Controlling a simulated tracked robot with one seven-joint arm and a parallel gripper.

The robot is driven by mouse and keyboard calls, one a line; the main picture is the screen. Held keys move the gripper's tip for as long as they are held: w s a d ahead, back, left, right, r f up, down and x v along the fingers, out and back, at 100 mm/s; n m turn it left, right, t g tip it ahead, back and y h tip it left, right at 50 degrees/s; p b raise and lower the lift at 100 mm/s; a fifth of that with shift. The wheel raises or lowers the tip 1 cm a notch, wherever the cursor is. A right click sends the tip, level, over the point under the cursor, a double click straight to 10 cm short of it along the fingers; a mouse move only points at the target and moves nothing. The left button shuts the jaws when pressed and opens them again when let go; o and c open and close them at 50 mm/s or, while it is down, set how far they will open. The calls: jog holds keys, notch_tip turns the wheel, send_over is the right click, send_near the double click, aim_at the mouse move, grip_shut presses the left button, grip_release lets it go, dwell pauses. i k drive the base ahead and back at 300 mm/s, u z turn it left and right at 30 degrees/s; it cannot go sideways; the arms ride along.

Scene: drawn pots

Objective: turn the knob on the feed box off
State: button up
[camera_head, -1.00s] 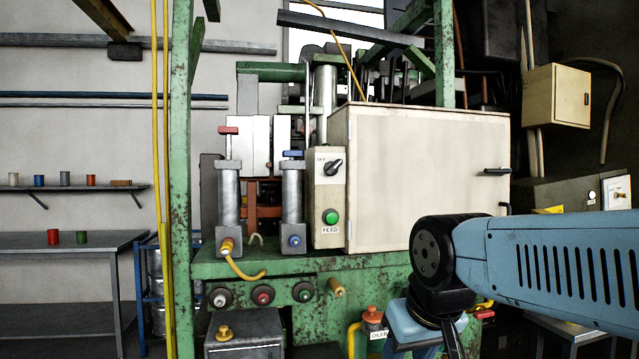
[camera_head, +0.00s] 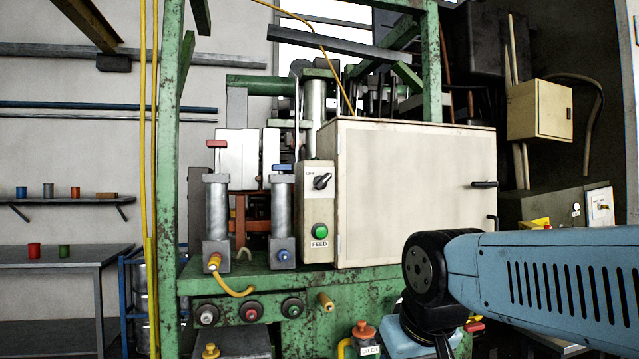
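The feed box (camera_head: 316,262) is a narrow cream box labelled FEED, standing on the green machine's bed, left of a large cream cabinet. Its black knob (camera_head: 322,181) sits on a pale plate near the top, with its pointer tilted up to the right. Small lettering shows at the plate's upper left, too small to read surely. A green button (camera_head: 320,231) sits below the knob. My blue arm reaches in from the right, in front of the cabinet's lower right. My gripper is not in view, and nothing of mine touches the knob.
The large cream cabinet (camera_head: 415,190) has black handles on its right. Two metal cylinders stand left of the feed box. A green post (camera_head: 170,180) rises at the left. An OILER unit (camera_head: 364,338) is below. The space before the knob looks clear.

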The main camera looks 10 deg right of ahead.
aim_at(321, 182)
jog(key=u, duration=0.85)
jog(key=i, duration=0.1)
jog(key=z, duration=2.8)
jog(key=k, duration=1.15)
jog(key=u, duration=1.4)
jog(key=i, duration=1)
